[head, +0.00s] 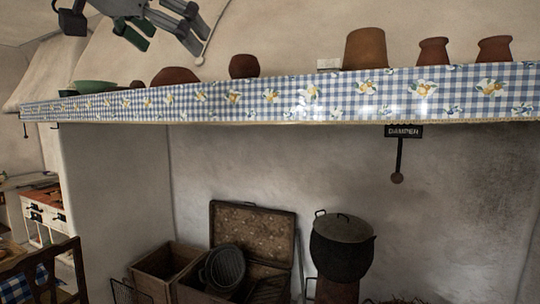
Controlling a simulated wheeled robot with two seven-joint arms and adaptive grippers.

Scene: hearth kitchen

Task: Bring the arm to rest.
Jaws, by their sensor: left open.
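My left gripper (160,28) is at the top of the head view, left of the middle, partly cut off by the upper edge. It is grey with dark green parts, and it is open with nothing seen between its fingers. It appears in front of the pale wall, above the mantel shelf in the picture. My right gripper is not in view.
The mantel shelf has a blue checked cloth edge (270,97) and carries a green bowl (96,86) and several brown pots (366,48). Below are a lidded black pot (342,250), an open case (252,222) and a wooden crate (165,268). A chair (45,275) stands lower left.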

